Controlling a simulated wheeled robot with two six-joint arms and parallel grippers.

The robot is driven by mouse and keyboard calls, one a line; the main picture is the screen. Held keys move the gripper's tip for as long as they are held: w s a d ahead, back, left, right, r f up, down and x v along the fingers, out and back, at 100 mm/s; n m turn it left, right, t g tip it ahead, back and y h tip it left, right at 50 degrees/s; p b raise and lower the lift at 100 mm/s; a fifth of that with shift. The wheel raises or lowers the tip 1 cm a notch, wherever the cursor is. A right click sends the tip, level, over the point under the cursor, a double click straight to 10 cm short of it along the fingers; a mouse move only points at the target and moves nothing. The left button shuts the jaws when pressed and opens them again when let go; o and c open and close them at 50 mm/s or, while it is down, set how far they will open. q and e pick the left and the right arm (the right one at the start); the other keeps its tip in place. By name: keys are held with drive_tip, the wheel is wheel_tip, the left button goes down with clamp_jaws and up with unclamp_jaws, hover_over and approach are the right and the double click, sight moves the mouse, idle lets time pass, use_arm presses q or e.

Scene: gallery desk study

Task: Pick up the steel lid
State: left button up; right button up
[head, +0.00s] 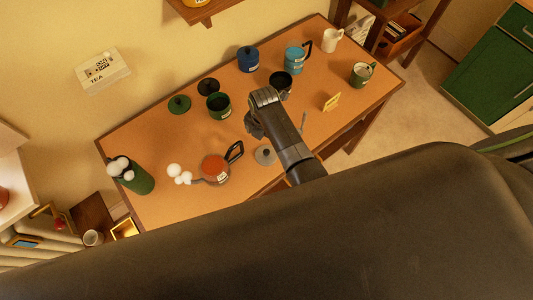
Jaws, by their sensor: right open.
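The steel lid (265,155) is a small grey disc with a knob. It lies on the orange-brown desk (160,208) near its front edge, to the right of a red-topped teapot with a black handle (215,168). My right arm reaches over the desk just to the right of the lid. My right gripper (252,127) is open above the desk, a little behind the lid and apart from it in the picture. The fingertips are small and partly hidden by the wrist. My left gripper does not show.
A green canister (219,105), a green lid (179,104), a black lid (208,87), a blue canister (248,58) and a dark cup (281,82) stand behind. A yellow card (331,102) and green mug (362,74) are to the right.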

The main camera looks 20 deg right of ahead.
drive_tip(key=b, duration=0.2)
hover_over(266, 151)
drive_tip(key=f, duration=0.4)
drive_tip(key=shift+w+a+f, duration=0.1)
drive_tip(key=shift+w+f, duration=0.05)
drive_tip(key=shift+w, duration=0.15)
drive_tip(key=shift+f, duration=0.4)
drive_tip(key=f+b, duration=0.1)
drive_tip(key=b, duration=0.1)
drive_tip(key=f+b, duration=0.4)
drive_tip(key=b, duration=0.1)
drive_tip(key=shift+s+f, duration=0.1)
drive_tip(key=shift+s, duration=0.25)
drive_tip(key=c, duration=1)
drive_tip(key=shift+c, duration=0.2)
